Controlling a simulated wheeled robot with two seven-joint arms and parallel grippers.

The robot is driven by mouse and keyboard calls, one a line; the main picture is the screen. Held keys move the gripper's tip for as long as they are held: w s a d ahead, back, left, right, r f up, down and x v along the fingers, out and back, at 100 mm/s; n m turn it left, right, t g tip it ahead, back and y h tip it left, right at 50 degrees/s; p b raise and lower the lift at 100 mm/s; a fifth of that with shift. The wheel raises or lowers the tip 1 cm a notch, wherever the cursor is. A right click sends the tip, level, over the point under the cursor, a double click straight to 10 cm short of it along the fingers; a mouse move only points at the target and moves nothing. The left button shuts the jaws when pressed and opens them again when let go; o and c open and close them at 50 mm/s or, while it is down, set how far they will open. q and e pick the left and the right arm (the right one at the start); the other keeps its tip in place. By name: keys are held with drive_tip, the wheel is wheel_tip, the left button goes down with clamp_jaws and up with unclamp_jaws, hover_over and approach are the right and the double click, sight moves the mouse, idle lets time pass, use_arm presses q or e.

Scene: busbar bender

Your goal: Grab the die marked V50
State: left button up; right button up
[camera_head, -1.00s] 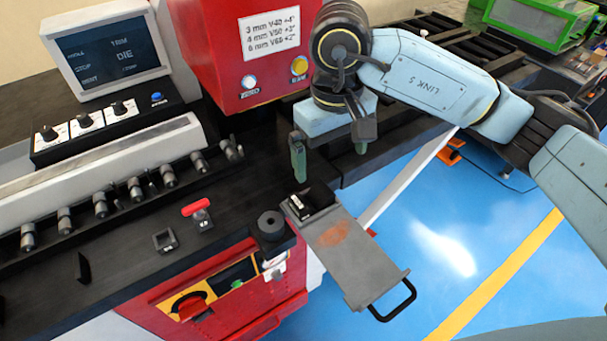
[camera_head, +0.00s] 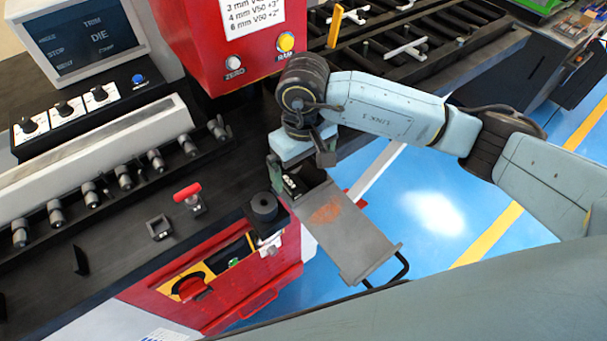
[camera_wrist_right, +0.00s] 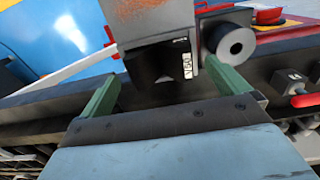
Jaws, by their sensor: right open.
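The die (camera_head: 293,186) is a small black block with a white label, sitting at the near-machine end of a grey slide plate (camera_head: 345,238). In the right wrist view the die (camera_wrist_right: 165,62) shows a label that reads V50. My right gripper (camera_wrist_right: 162,72) is open, its green fingers on either side of the die with gaps visible. In the head view my right gripper (camera_head: 297,168) is right above the die and hides part of it. My left gripper is out of view.
A black round knob (camera_head: 264,206) stands close beside the plate. A red-handled part (camera_head: 188,192) and a small square black holder (camera_head: 158,227) sit on the dark bench. The red machine head (camera_head: 230,50) rises behind. Blue floor is clear at right.

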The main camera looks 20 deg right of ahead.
sight(303, 179)
wheel_tip(303, 179, down, 2)
drive_tip(key=shift+f, duration=0.15)
drive_tip(key=shift+w, duration=0.1)
drive_tip(key=c, duration=1.7)
drive_tip(key=shift+c, duration=0.5)
